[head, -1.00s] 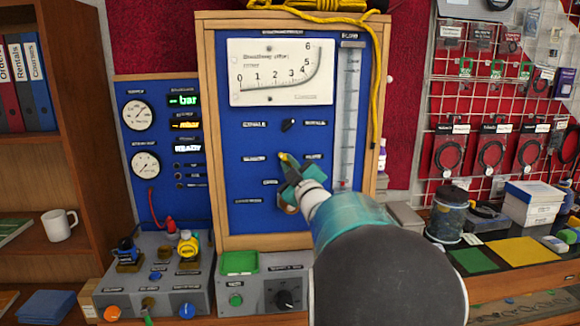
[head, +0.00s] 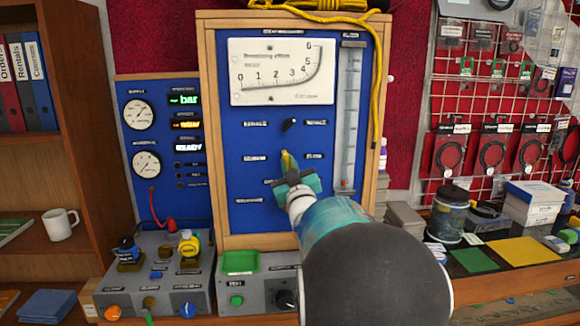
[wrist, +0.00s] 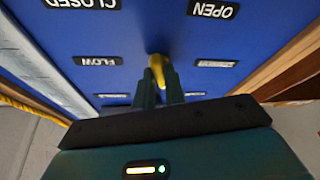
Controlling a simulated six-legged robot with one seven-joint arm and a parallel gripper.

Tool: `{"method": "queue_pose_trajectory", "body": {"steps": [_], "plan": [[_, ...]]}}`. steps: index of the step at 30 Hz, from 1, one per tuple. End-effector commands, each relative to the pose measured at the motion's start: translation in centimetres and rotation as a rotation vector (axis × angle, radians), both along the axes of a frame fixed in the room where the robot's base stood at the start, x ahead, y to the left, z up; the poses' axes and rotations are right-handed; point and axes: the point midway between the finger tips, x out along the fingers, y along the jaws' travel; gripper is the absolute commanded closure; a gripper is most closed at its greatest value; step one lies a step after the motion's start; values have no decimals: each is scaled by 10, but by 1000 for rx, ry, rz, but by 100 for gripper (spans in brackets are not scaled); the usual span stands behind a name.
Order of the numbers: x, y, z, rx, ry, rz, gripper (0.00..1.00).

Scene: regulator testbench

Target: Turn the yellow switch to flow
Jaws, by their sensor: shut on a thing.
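The yellow switch (head: 287,161) is on the blue panel, below the black switch and between two small labels. It points nearly straight up in the head view. My gripper (head: 290,176) reaches the panel just below its visible tip and hides its lower part. In the wrist view the yellow switch (wrist: 157,68) sits between the fingertips of my gripper (wrist: 159,84), which are shut on it. The FLOW label (wrist: 98,61) lies to the left of the switch there, with another label to the right.
The black switch (head: 289,125) is above the yellow one. A large gauge (head: 282,72) is at the panel top and a clear vertical tube (head: 347,120) at its right. A grey control box (head: 258,290) with knobs stands below. A yellow cord (head: 376,100) hangs on the wooden frame.

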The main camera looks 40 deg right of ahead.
Motion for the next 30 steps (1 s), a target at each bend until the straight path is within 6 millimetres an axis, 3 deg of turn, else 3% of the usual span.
{"method": "queue_pose_trajectory", "body": {"steps": [30], "plan": [[6,9,0,774,-526,1,100]]}}
